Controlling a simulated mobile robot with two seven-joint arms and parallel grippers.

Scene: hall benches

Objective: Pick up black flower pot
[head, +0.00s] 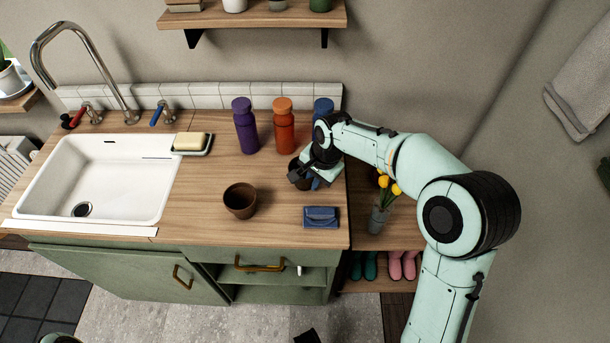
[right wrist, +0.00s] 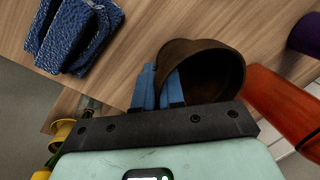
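A dark pot, taken as the black flower pot (head: 294,165), stands on the wooden worktop, largely hidden behind my right gripper (head: 316,182). In the right wrist view the pot (right wrist: 205,72) looks dark brown, with its open mouth showing. The blue fingers of my right gripper (right wrist: 160,88) are close together at the pot's near rim, one on each side of the wall, and appear shut on it. Whether the pot has left the worktop cannot be told. A second, brown pot (head: 240,201) stands to the left. My left gripper is not in view.
A blue wallet-like case (head: 321,217) lies at the worktop's front edge. Purple (head: 245,128), orange (head: 284,128) and blue (head: 323,108) bottles stand behind. A white sink (head: 105,175) is at left. A vase (head: 379,218) with yellow flowers stands to the right.

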